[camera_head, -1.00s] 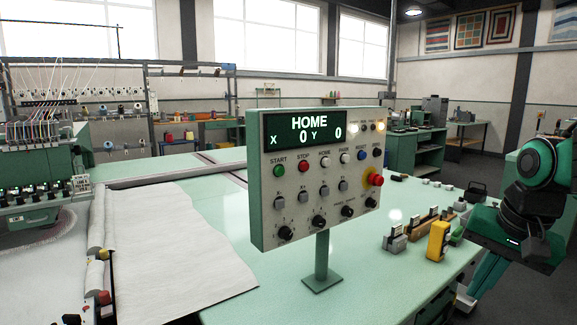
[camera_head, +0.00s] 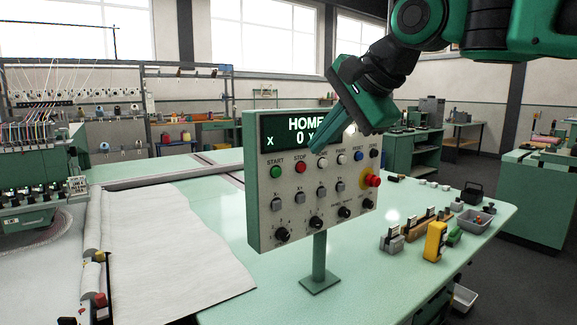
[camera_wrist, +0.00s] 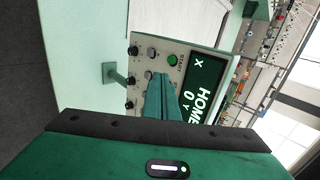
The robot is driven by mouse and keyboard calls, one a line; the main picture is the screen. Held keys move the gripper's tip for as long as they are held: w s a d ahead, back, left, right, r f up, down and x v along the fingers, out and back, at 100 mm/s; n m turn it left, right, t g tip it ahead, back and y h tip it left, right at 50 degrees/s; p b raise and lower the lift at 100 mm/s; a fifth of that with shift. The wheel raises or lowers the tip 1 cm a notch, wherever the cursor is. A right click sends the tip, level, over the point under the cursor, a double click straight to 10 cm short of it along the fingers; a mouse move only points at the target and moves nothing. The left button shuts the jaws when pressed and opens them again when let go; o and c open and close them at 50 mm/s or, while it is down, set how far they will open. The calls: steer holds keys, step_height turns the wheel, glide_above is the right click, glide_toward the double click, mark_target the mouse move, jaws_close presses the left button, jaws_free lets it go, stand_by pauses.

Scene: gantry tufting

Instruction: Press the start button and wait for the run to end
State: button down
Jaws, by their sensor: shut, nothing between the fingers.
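The control panel (camera_head: 262,205) stands on a post above the pale green table. Its screen (camera_head: 272,135) reads HOME with X 0; the right part is covered by my gripper. The green start button (camera_head: 276,171) is at the panel's upper left, beside the red stop button (camera_head: 300,167). My gripper (camera_head: 318,148) is shut and empty, in front of the panel near the screen's lower edge, right of the stop button. In the wrist view my fingers (camera_wrist: 160,80) point at the panel, and the start button (camera_wrist: 172,60) shows just beyond the tips. The stop button is hidden there.
A red emergency knob (camera_head: 372,181) sticks out at the panel's right side. White fabric (camera_head: 170,245) lies on the table at left, beside the multi-needle tufting head (camera_head: 40,170). A yellow block (camera_head: 435,241) and small parts stand at right.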

glide_toward(278, 172)
step_height(278, 172, down, 4)
steer(key=shift+w+a, duration=0.55)
steer(key=shift+w, duration=0.3)
steer(key=shift+w+a, duration=0.6)
steer(key=shift+w, duration=0.25)
